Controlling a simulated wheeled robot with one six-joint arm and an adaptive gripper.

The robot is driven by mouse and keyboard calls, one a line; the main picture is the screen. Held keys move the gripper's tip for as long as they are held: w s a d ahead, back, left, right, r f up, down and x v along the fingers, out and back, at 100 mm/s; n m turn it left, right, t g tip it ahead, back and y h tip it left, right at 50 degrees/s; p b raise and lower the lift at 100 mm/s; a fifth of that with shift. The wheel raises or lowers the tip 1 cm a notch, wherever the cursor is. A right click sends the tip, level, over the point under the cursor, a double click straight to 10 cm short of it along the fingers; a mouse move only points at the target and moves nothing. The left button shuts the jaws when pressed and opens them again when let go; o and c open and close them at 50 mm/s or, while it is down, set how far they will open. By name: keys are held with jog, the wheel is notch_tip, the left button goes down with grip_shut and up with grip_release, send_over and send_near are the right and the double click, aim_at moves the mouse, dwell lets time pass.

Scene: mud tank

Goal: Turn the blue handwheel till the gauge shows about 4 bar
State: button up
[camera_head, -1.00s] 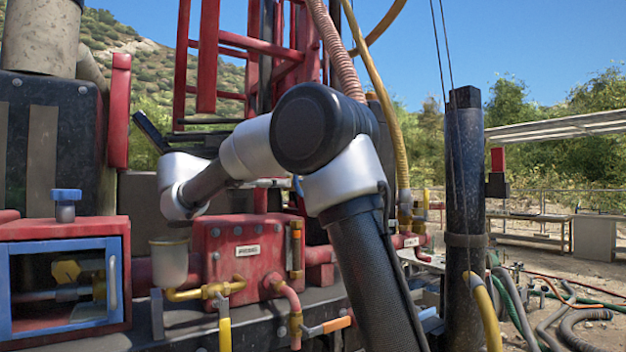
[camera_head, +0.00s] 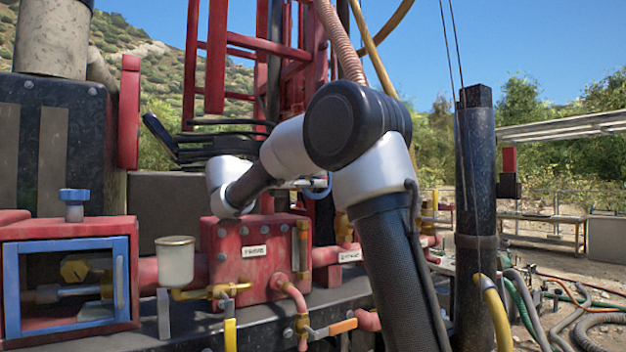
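A curved blue piece (camera_head: 319,190) shows just behind my forearm. It may be part of the blue handwheel's rim, but my arm hides most of it. A small blue knob (camera_head: 74,204) stands upright on the red box at the left. No gauge face can be made out. My arm (camera_head: 345,130) rises at the centre and bends over to the left, with its wrist (camera_head: 228,187) in front of the machine. My gripper cannot be made out; the arm's own links hide the area behind the wrist.
A red block (camera_head: 255,285) with brass fittings sits below my wrist, with a pale cup (camera_head: 175,263) to its left. A blue-framed red box (camera_head: 66,290) is at the far left. A black post (camera_head: 477,180) stands right of my arm. Hoses lie on the ground at right.

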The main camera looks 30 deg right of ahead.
grip_shut()
jog(key=shift+r+y, duration=0.1)
jog(key=shift+y, duration=0.9)
grip_release()
jog(key=a+r, duration=0.2)
jog(key=a, duration=0.9)
jog(key=shift+s+a, duration=0.2)
jog(key=shift+a, duration=0.2)
